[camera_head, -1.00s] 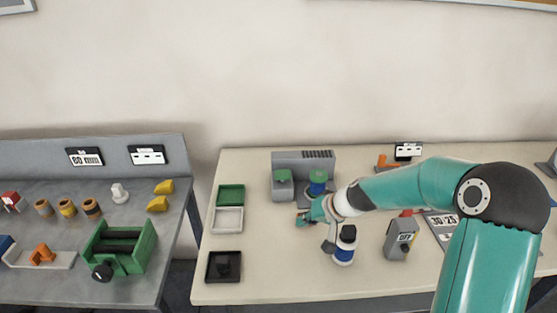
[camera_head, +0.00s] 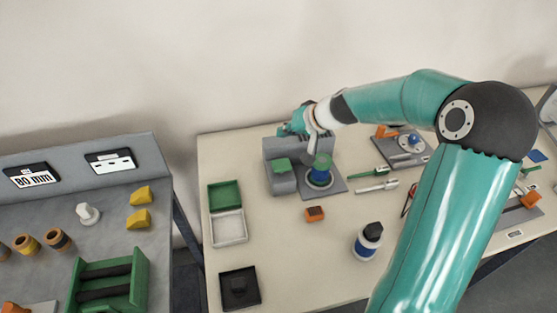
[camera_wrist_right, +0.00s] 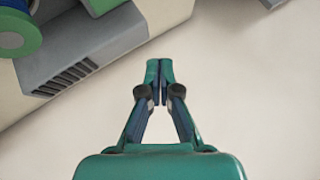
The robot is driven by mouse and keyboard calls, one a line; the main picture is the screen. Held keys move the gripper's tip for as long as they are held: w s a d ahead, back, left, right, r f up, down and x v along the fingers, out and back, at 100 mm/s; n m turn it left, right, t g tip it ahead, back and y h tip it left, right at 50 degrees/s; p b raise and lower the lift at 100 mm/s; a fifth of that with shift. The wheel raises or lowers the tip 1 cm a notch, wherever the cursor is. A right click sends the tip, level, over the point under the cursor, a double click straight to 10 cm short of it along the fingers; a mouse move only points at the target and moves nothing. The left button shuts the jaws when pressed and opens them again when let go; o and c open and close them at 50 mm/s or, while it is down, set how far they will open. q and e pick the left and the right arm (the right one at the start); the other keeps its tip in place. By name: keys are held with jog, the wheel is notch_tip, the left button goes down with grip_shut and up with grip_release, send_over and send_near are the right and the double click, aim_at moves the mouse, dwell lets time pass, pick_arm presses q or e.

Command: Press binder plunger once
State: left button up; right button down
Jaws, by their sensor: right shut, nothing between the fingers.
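A grey machine (camera_head: 272,155) stands at the back of the cream table. It has a green block (camera_head: 282,164) on its left part, which may be the binder plunger; I cannot tell for sure. A blue cup-like piece with a green top (camera_head: 322,168) stands at its right. My right gripper (camera_head: 290,130) is over the back of the machine, apart from the green block as far as I can tell. In the right wrist view its fingertips (camera_wrist_right: 160,66) are together and empty, with the machine's vented grey housing (camera_wrist_right: 72,72) at upper left. My left gripper is out of view.
A white and blue bottle (camera_head: 368,242) stands at the front. Tools (camera_head: 372,172) lie to the right. A grey table with a green roller device (camera_head: 108,280) is at left.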

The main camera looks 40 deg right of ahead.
aim_at(283, 165)
jog(key=shift+w+a+f, duration=0.1)
jog(key=shift+f, duration=0.05)
notch_tip(283, 165, down, 8)
jog(key=b, duration=0.7)
jog(key=shift+f+b, duration=0.3)
jog(key=shift+b, duration=0.2)
jog(key=shift+f, duration=0.1)
dwell(0.8)
jog(key=shift+f+b, duration=0.3)
jog(key=shift+b, duration=0.25)
